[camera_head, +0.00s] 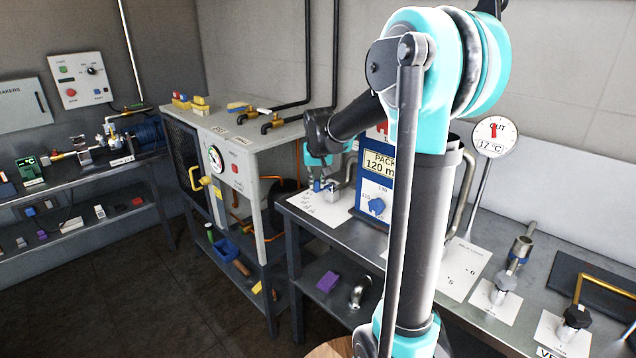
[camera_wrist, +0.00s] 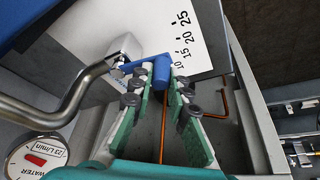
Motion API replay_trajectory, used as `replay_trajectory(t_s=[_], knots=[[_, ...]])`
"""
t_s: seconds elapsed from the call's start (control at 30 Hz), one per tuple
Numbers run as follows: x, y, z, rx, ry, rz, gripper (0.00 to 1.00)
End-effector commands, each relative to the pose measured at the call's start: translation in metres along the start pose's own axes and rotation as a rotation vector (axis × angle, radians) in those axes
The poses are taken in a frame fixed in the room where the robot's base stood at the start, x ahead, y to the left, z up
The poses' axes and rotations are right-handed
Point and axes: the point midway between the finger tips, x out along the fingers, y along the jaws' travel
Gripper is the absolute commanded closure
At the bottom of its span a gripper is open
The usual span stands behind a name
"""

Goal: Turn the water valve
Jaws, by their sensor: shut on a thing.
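The water valve's blue handle (camera_wrist: 161,74) shows in the wrist view as a lever with a thick grip, joined to a steel valve body (camera_wrist: 124,48). My gripper (camera_wrist: 161,92) has its green-padded fingers on both sides of the blue grip and is shut on it. A white card (camera_wrist: 192,35) behind the handle carries the marks 10, 15, 20 and 25; the grip lies near the 10 mark. A round water gauge (camera_wrist: 37,158) reads 23 L/min. In the head view, my gripper (camera_head: 320,182) is small and far off, at the left end of the bench, and partly hides the valve.
A bent steel pipe (camera_wrist: 45,112) runs to the valve body. A blue panel (camera_head: 376,190) labelled PACK stands just right of my gripper in the head view. A grey cabinet (camera_head: 240,160) stands to the left. Other valves (camera_head: 500,284) sit farther right along the bench.

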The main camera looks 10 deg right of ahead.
Motion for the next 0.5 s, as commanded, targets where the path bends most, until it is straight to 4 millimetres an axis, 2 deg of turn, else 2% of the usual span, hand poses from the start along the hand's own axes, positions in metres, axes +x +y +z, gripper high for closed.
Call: replay_trajectory(t_s=[0.5], knots=[[0.011, -0.012, -0.027, 0.414, 0.000, 0.172, 1.00]])
